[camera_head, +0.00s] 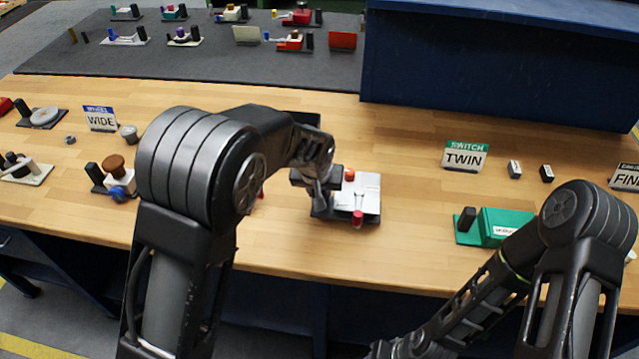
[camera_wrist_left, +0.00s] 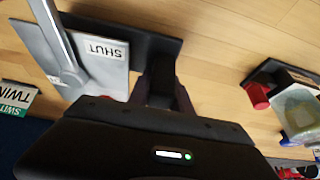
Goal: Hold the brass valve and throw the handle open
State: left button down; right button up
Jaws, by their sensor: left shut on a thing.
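A pale grey valve unit (camera_head: 368,188) stands on a black base in the middle of the bench; I see no brass colour on it. Its metal lever ends in a red tip (camera_head: 357,219) towards the bench's front edge. A second small red part (camera_head: 350,175) shows at its far left. In the left wrist view the lever (camera_wrist_left: 58,40) crosses the unit beside a label reading SHUT (camera_wrist_left: 103,50). My left gripper (camera_head: 318,186) is at the unit's left side, shut on its dark post (camera_wrist_left: 160,75), largely hidden by the fingers. My right gripper is out of view.
A green switch box (camera_head: 492,227) and a TWIN sign (camera_head: 465,157) stand to the right. A unit with a brown knob (camera_head: 115,164) and a WIDE sign (camera_head: 101,118) stand left. A blue cabinet (camera_head: 490,60) is behind. Bench between the valve and green box is clear.

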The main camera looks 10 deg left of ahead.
pick_arm(q)
jog(key=shift+f, duration=0.15)
jog(key=shift+f, duration=0.85)
jog(key=shift+f, duration=0.4)
dwell(0.4)
jog(key=shift+s+f, duration=0.1)
jog(key=shift+f, duration=0.1)
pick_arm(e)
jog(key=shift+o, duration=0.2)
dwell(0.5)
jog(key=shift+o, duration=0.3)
